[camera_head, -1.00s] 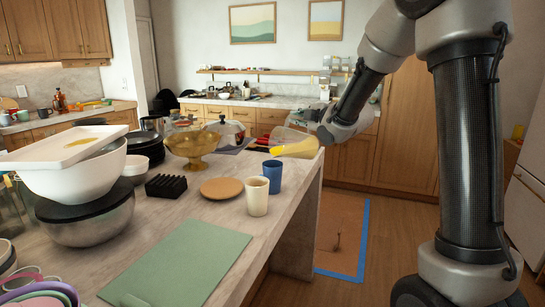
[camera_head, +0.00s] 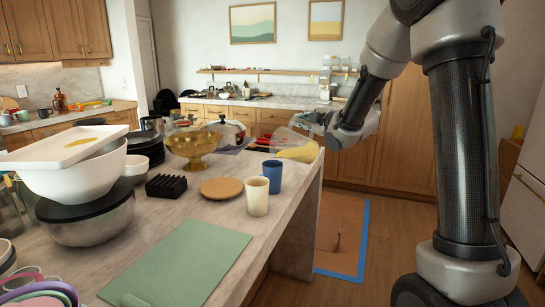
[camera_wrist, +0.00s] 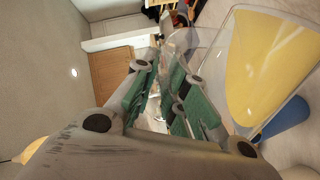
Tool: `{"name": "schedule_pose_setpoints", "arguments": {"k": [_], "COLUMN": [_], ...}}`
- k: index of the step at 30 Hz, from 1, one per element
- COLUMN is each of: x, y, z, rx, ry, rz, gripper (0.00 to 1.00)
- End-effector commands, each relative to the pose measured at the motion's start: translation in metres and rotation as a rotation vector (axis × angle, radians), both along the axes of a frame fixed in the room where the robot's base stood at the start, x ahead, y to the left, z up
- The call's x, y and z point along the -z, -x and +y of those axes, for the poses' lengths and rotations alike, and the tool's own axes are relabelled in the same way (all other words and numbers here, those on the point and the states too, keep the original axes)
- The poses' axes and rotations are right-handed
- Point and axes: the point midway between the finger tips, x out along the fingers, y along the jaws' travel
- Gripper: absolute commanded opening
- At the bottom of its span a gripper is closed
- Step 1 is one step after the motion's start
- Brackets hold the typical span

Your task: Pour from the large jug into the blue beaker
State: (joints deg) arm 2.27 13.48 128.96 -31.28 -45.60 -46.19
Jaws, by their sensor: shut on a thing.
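The large jug (camera_head: 299,151) is clear and holds yellow liquid. It hangs tilted in the air above and slightly right of the blue beaker, near the island's right edge. It fills the right of the wrist view (camera_wrist: 275,62). My gripper (camera_head: 316,120) is shut on the jug, apparently at its clear handle; its green pads show in the wrist view (camera_wrist: 166,98). The blue beaker (camera_head: 273,177) stands upright on the island; part of it shows behind the jug in the wrist view (camera_wrist: 288,121). No falling stream is visible, and the beaker's inside is hidden.
A cream cup (camera_head: 257,197) stands right beside the beaker, at its front left. A round wooden board (camera_head: 221,188), a black rack (camera_head: 166,186) and a gold bowl (camera_head: 191,146) are further left. A green mat (camera_head: 190,262) lies in front. Stacked bowls (camera_head: 75,175) crowd the left.

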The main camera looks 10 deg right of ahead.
Motion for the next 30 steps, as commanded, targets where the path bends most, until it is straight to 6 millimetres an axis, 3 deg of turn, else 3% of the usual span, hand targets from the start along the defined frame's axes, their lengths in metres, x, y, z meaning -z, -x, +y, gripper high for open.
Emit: {"name": "schedule_pose_setpoints", "arguments": {"k": [7, 16, 26, 30], "x": [0.004, 0.037, 0.04, 0.051], "y": [-0.001, -0.007, -0.007, -0.01], "z": [-0.002, -0.025, -0.027, -0.039], "rx": [0.001, 0.001, -0.001, 0.004], "ry": [-0.02, -0.296, -0.336, -0.45], "rz": [0.007, 0.082, 0.091, 0.125], "gripper": [0.0, 0.0, 0.0, 0.0]}}
